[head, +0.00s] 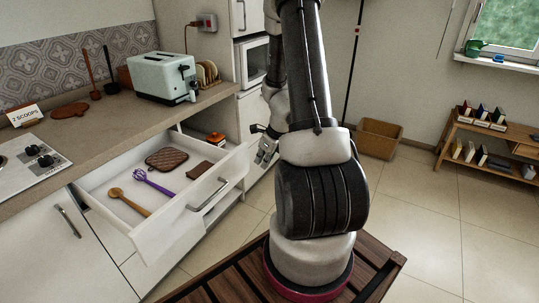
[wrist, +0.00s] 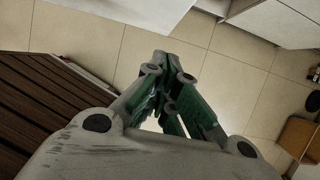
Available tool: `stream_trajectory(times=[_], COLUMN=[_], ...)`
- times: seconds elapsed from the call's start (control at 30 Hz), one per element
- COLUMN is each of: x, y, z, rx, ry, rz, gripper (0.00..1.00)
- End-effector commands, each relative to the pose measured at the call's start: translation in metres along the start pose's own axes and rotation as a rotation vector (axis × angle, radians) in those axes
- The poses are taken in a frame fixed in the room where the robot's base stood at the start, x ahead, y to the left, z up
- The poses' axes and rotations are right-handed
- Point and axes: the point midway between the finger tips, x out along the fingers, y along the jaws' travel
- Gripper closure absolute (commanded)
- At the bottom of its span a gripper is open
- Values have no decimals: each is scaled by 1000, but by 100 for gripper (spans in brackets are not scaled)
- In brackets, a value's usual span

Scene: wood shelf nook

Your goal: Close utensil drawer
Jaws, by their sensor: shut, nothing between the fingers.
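The white utensil drawer (head: 172,234) is pulled out from the counter in the head view. Inside it lie a wooden spoon (head: 131,203), a purple whisk (head: 155,184), a brown quilted pot holder (head: 167,158) and a small brown item (head: 199,170). Its bar handle (head: 208,196) is on the front panel. My gripper (head: 257,129) is beyond the drawer's right end, partly hidden by my arm. In the wrist view my gripper (wrist: 166,62) is shut and empty above the tiled floor. A white panel edge (wrist: 145,12) shows at the top there.
A toaster (head: 163,75), a bread rack (head: 206,74) and a hob (head: 28,160) are on the counter. A microwave (head: 257,62) stands behind my arm. A cardboard box (head: 378,138) and a low wooden shelf (head: 490,138) stand at right, with free tiled floor (head: 430,215) before them.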

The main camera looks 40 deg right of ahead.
Motion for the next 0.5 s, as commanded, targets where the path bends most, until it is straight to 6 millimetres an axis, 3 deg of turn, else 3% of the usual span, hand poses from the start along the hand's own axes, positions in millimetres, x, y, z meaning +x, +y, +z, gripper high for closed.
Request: stream_trajectory(times=[0.2,0.5], x=[8,9], y=[1,1], z=[21,25], rx=[-2,-1], ry=[0,0], rz=[0,0], gripper=[100,100])
